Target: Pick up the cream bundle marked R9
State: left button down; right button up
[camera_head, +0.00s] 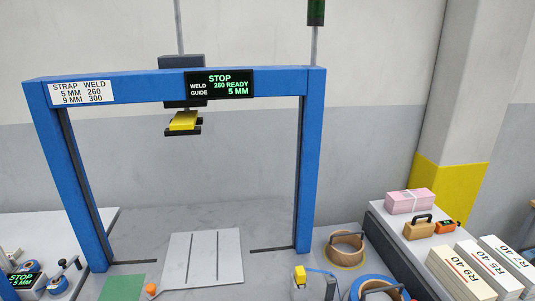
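The cream bundle (462,275) whose label reads R9-40 lies on the grey bench at the lower right. It is the leftmost of three long labelled bundles, and its near end is close to the bottom edge of the view. A whiter bundle (489,270) marked R5-40 lies just to its right. A third bundle (510,261), with a label ending in 40, lies at the far right and is partly cut off. Neither of my grippers can be made out in the head view.
A blue strapping frame (310,170) stands over a grooved grey plate (201,258). Its display (219,85) reads STOP, 260 READY, 5 MM. A pink bundle (409,201), a tan handled block (419,228) and an orange device (446,226) sit behind the labelled bundles. Strap reels (345,247) stand left of them.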

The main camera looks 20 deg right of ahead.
aim_at(458, 278)
jog(key=z, duration=2.2)
jog(key=l+u, duration=0.1)
jog(key=u, duration=0.3)
jog(key=i+l+u, duration=0.1)
jog(key=u, duration=0.3)
jog(key=l+u, duration=0.1)
jog(key=u, duration=0.3)
jog(key=l+u, duration=0.35)
jog(key=l, duration=0.4)
jog(key=l+u, duration=0.35)
jog(key=l, duration=0.45)
jog(key=l+u, duration=0.35)
jog(key=l, duration=0.4)
jog(key=k, duration=0.05)
